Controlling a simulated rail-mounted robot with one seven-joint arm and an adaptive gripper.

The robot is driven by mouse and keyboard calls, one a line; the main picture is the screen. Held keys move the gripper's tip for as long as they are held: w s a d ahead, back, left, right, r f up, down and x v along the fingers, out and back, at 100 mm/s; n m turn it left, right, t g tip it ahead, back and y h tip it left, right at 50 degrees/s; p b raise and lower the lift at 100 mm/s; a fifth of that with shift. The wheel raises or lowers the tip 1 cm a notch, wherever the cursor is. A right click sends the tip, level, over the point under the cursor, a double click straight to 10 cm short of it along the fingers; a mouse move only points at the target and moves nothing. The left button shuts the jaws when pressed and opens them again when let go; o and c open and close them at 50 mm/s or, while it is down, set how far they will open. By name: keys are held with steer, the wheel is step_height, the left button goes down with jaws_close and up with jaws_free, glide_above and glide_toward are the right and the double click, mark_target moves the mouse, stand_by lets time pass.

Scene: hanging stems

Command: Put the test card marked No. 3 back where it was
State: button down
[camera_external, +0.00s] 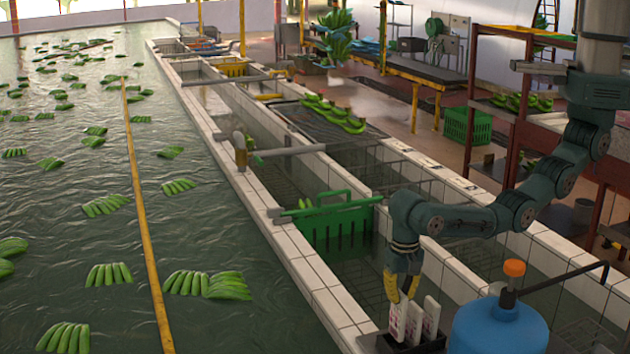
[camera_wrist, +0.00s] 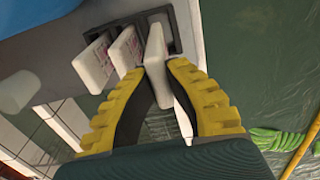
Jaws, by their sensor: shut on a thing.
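My gripper (camera_external: 402,296) points down at the black card holder (camera_external: 384,344) at the bottom of the external view. In the wrist view its yellow-and-black fingers (camera_wrist: 158,72) are shut on the upper end of a white test card (camera_wrist: 156,48). This card's far end is at a dark slot of the holder (camera_wrist: 172,32); I cannot tell how deep it sits. Two more white cards with pinkish print, a middle one (camera_wrist: 125,48) and an outer one (camera_wrist: 94,64), stand beside it in the holder. No card number is legible.
A blue tank with an orange cap (camera_external: 500,325) stands right of the holder. A green crate (camera_external: 340,228) hangs in the tiled trough behind my gripper. Banana bunches (camera_external: 105,205) float in the large pool at left, crossed by a yellow pole (camera_external: 137,190).

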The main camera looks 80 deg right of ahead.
mark_target(398, 313)
step_height(398, 313, down, 5)
steer(key=shift+f, duration=0.1)
steer(key=shift+f, duration=0.1)
steer(key=c, duration=1.2)
jaws_free()
step_height(398, 313, up, 12)
steer(key=shift+r, duration=0.15)
